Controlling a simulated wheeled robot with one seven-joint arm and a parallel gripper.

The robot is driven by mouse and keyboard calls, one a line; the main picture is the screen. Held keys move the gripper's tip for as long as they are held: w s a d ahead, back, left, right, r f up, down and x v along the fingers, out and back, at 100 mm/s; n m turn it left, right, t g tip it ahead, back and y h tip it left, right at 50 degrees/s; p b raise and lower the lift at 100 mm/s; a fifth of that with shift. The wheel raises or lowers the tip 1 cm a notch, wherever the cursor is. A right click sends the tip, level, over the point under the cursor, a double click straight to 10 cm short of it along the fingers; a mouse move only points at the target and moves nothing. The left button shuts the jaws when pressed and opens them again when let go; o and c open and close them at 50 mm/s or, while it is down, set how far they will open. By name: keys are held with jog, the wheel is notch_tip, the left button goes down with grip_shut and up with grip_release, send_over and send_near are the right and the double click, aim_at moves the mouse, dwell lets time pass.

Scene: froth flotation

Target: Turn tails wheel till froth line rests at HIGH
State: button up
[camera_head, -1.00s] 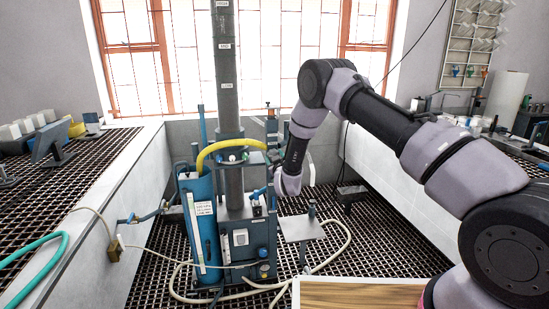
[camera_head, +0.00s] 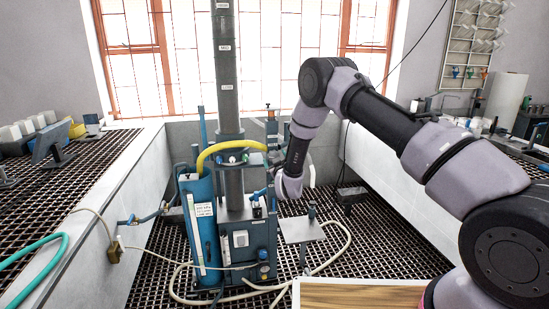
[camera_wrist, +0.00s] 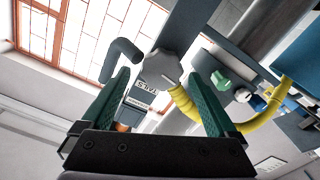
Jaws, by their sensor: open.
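In the wrist view, my gripper (camera_wrist: 160,76) is open, with a green finger on each side. A grey valve part with a TAILS label (camera_wrist: 147,86) shows between and beyond the fingers. The froth line cannot be made out. My gripper is hidden there behind my wrist, just right of the column.
A yellow hose (camera_head: 222,147) loops around the column and shows near my right finger (camera_wrist: 184,101). A green knob (camera_wrist: 221,80) lies right of the fingers. A blue cylinder (camera_head: 204,225) stands left of the column. A small plate stand (camera_head: 301,229) is at its right.

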jog(key=v, duration=0.9)
jog(key=shift+s, duration=0.3)
jog(key=shift+r, duration=0.2)
jog(key=w+d+r+m+g+h, duration=0.1)
jog(key=d+r+m, duration=0.1)
jog(key=d+r, duration=0.45)
jog(key=d+r+m+g+h, duration=0.1)
jog(key=d+r+m, duration=0.15)
jog(key=r, duration=0.65)
jog(key=w+d+r+m+g+h, duration=0.1)
jog(key=d+r+m, duration=0.1)
jog(key=d+r, duration=0.45)
jog(key=s+d+r+m+g, duration=0.25)
jog(key=s+d+r, duration=0.45)
jog(key=s+r, duration=0.35)
jog(key=s+d+r+m+g, duration=0.1)
jog(key=s+d+g, duration=0.1)
jog(key=s, duration=1.2)
jog(key=s+d+r+m+g, duration=0.1)
jog(key=s+d, duration=0.4)
jog(key=s, duration=1)
jog(key=shift+d+r+m+g, duration=0.25)
jog(key=shift+m+g, duration=0.35)
jog(key=shift+g, duration=0.25)
